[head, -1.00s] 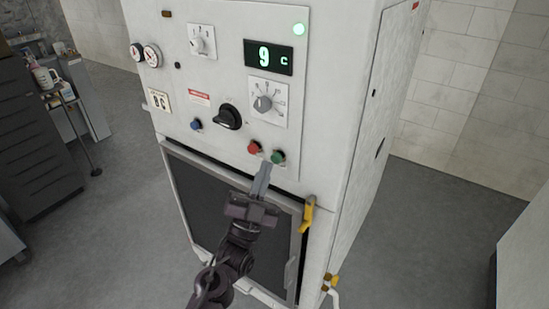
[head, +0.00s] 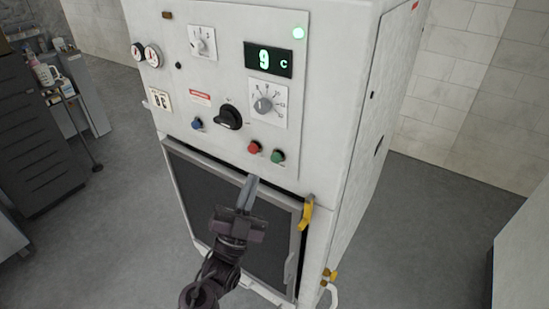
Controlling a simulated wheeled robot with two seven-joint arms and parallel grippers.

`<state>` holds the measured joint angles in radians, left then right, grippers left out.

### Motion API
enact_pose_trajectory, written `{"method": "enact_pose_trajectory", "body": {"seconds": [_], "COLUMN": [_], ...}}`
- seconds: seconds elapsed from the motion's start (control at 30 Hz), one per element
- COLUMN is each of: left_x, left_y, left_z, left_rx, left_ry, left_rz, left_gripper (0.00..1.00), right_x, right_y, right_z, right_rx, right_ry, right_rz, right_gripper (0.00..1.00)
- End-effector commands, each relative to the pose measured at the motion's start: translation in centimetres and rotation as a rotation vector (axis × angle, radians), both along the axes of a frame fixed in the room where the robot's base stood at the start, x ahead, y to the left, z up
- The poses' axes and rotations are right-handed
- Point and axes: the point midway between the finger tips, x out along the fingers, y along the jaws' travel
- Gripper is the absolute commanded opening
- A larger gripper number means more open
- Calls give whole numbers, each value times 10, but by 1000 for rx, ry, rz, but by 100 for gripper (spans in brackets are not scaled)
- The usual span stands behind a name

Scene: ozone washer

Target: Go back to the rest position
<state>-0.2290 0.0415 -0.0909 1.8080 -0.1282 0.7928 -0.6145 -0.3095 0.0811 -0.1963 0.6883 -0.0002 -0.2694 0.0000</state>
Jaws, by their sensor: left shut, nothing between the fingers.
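My left gripper (head: 249,184) is shut and empty. In the head view it is in front of the top part of the washer's dark door (head: 200,190), below the buttons and apart from them. The ozone washer (head: 355,110) is a tall white cabinet. Its front panel has a red button (head: 254,147), a green button (head: 278,156), a black rotary switch (head: 228,117) and a lit green display (head: 268,58) reading 9 C. A green lamp (head: 299,32) is lit. My right gripper is not in view.
A yellow handle (head: 306,213) sticks out at the door's right edge, with a yellow valve (head: 330,275) lower down. A dark drawer cabinet (head: 35,140) and a small cart (head: 85,115) stand at the left. A white surface (head: 522,250) is at the right. Grey floor (head: 125,215) is clear between.

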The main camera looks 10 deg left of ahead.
Motion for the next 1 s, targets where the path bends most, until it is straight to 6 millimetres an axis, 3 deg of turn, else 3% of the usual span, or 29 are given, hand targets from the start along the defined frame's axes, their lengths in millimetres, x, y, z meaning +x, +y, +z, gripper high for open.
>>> {"method": "enact_pose_trajectory", "body": {"seconds": [0.47,0.6,0.67,0.77,0.87,1.0], "left_x": [0,6,12,23,24,3], "left_y": [0,-1,-3,-6,-8,-7], "left_z": [0,-17,-39,-98,-174,-281], "left_rx": [0,0,-3,-11,-28,-57], "left_ry": [0,55,125,307,534,850], "left_rz": [0,-7,-18,-41,-61,-71], "left_gripper": [0,0,0,0,0,0], "right_x": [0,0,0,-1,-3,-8], "right_y": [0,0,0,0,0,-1], "right_z": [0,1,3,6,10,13], "right_rx": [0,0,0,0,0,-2], "right_ry": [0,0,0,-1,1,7], "right_rz": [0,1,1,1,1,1], "right_gripper": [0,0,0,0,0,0]}}
